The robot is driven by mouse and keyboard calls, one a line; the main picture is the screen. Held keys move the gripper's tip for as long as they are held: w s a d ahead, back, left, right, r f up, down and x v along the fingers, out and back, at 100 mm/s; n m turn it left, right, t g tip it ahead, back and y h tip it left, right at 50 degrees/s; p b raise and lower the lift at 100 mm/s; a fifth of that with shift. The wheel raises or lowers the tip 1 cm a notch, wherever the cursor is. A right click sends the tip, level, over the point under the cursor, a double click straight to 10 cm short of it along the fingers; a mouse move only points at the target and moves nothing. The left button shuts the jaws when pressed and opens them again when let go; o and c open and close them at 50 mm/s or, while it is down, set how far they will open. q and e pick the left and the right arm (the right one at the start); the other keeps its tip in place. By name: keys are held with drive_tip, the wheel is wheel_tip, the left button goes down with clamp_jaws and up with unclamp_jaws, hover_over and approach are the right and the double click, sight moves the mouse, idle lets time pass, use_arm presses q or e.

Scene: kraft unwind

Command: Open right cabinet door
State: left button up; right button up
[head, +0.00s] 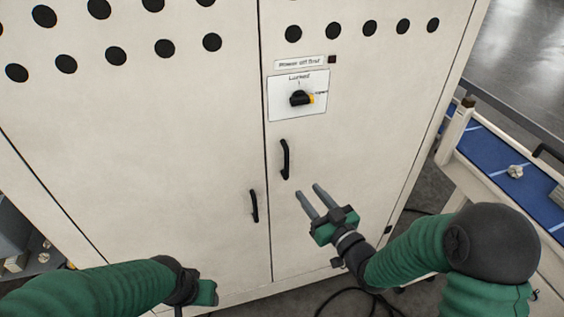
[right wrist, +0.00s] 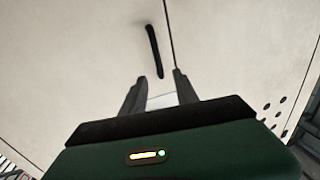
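The right cabinet door (head: 340,170) is a cream panel and looks shut. Its black vertical handle (head: 285,160) is near its left edge, and a black handle also shows ahead of the fingers in the right wrist view (right wrist: 153,50). My right gripper (head: 309,192) is open and empty, its two grey fingers pointing at the door just below and right of that handle, apart from it. In the right wrist view the fingertips (right wrist: 158,80) are spread. My left gripper (head: 208,292) is at the bottom, low before the left door; its fingers are not visible.
The left door (head: 150,150) has its own black handle (head: 254,206). Above the right handle is a black rotary switch (head: 300,98) under a "Locked" label. A bench with a blue top (head: 500,175) stands at the right. A black cable (head: 350,292) lies on the floor.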

drive_tip(key=p, duration=0.1)
approach(288, 166)
drive_tip(key=x, duration=0.5)
drive_tip(key=p+x, duration=0.1)
drive_tip(key=x, duration=0.3)
drive_tip(key=shift+w+a+r, duration=0.1)
drive_tip(key=shift+w+a, duration=0.2)
drive_tip(key=shift+a, duration=0.05)
drive_tip(key=shift+w+a, duration=0.25)
drive_tip(key=shift+w, duration=0.15)
use_arm(q)
drive_tip(key=shift+w+r, duration=0.3)
drive_tip(key=shift+r, duration=0.25)
drive_tip(key=shift+w+r, duration=0.25)
drive_tip(key=shift+r, duration=0.3)
use_arm(e)
drive_tip(key=shift+w+d, duration=0.15)
drive_tip(key=shift+d, duration=0.05)
drive_tip(key=shift+c, duration=0.5)
use_arm(q)
drive_tip(key=shift+s, duration=0.1)
use_arm(e)
drive_tip(key=shift+a, duration=0.1)
clamp_jaws()
